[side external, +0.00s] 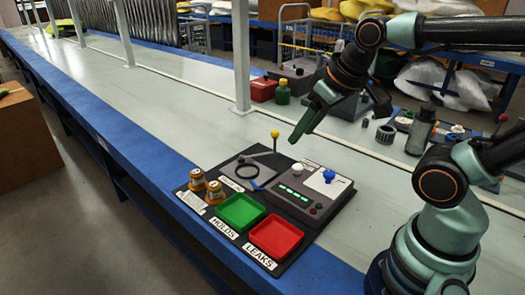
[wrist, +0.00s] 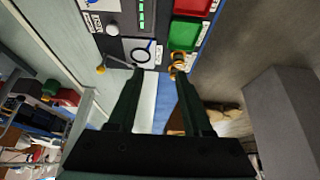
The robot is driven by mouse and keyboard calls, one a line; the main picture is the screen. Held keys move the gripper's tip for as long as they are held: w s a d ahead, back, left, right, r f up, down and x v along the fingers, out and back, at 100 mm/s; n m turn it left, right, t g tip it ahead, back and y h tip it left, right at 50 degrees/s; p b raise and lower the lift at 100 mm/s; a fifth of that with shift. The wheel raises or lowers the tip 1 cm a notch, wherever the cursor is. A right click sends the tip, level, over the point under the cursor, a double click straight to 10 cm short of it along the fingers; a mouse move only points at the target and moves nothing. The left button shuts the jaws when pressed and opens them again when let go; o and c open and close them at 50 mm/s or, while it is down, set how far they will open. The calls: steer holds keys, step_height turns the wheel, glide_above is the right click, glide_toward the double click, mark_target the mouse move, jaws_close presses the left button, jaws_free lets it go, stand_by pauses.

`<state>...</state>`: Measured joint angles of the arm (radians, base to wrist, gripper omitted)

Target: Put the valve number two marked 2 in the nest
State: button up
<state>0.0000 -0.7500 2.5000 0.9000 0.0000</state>
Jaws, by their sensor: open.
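Two brass valves stand close together at the left of the black board in the side view: a rear one (side external: 197,180) and a front one (side external: 214,191). I cannot read which is marked 2. In the wrist view the brass valves (wrist: 179,62) show by the right fingertip, overlapping each other. The nest seems to be the grey panel with a dark ring (side external: 241,171), also in the wrist view (wrist: 140,54); no valve shows on it. My gripper (side external: 293,141) is open and empty, above the rear of the board; its fingers also show in the wrist view (wrist: 160,74).
A green HOLDS tray (side external: 240,211) and a red LEAKS tray (side external: 276,236) lie at the front. A lever with a yellow knob (side external: 275,134) rises behind the nest. A grey unit with green lights (side external: 299,196) and a blue knob (side external: 328,175) stands right. The bench left is clear.

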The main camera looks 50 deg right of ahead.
steer(key=shift+o, duration=0.3)
steer(key=o, duration=0.6)
steer(key=shift+c, duration=0.2)
